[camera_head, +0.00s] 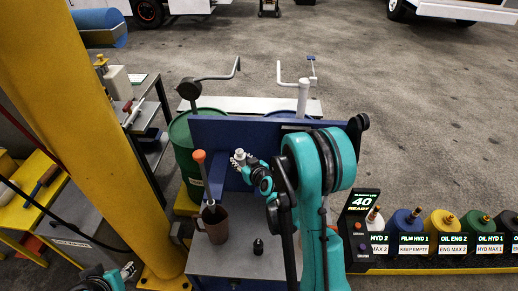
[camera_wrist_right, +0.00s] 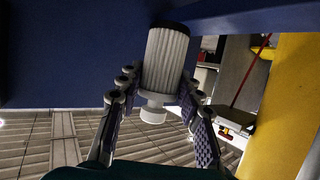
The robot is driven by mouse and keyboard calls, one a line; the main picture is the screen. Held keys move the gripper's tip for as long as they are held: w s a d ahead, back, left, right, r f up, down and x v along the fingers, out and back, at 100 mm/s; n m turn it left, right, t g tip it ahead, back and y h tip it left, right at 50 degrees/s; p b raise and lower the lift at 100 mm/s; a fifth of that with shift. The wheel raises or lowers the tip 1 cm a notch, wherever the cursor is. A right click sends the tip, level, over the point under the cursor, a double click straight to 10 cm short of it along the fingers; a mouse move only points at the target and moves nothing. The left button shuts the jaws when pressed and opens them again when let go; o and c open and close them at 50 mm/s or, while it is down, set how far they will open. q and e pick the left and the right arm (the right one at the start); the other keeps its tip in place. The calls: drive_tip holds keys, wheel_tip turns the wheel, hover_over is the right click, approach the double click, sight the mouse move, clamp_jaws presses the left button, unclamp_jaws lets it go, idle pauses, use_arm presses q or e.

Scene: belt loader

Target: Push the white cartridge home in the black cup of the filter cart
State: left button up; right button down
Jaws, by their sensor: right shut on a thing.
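The white pleated cartridge (camera_wrist_right: 166,60) stands between the fingers of my right gripper (camera_wrist_right: 153,107) in the right wrist view. Its white stub points toward my palm, and its far end meets a dark rim (camera_wrist_right: 172,26) beside the blue panel. I cannot tell whether that rim is the black cup or the cartridge's own end cap. In the head view my right gripper (camera_head: 243,163) is shut on the cartridge (camera_head: 239,153), in front of the blue panel (camera_head: 225,132) of the cart. My left gripper (camera_head: 128,270) is at the lower left, away from the cart; its jaw state is unclear.
A brown mug (camera_head: 214,225) with an orange-handled tool (camera_head: 199,157) and a small black object (camera_head: 258,246) stand on the grey cart top (camera_head: 228,263). A green drum (camera_head: 185,140) is behind. A yellow post (camera_head: 95,130) rises at left. Several labelled containers line the right.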

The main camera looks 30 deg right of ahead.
drive_tip(key=d+n+g+y, duration=0.1)
drive_tip(key=d+n+y, duration=0.2)
drive_tip(key=d, duration=0.9)
drive_tip(key=shift+w+f+n+y+p, duration=0.2)
drive_tip(key=shift+w+n+y+p, duration=0.25)
drive_tip(key=shift+y, duration=0.25)
drive_tip(key=shift+s, duration=0.15)
wheel_tip(320, 180, down, 6)
drive_tip(key=b, duration=0.6)
drive_tip(key=shift+s, duration=0.15)
drive_tip(key=shift+f, duration=0.1)
drive_tip(key=shift+f+b, duration=0.3)
drive_tip(key=shift+b, duration=0.1)
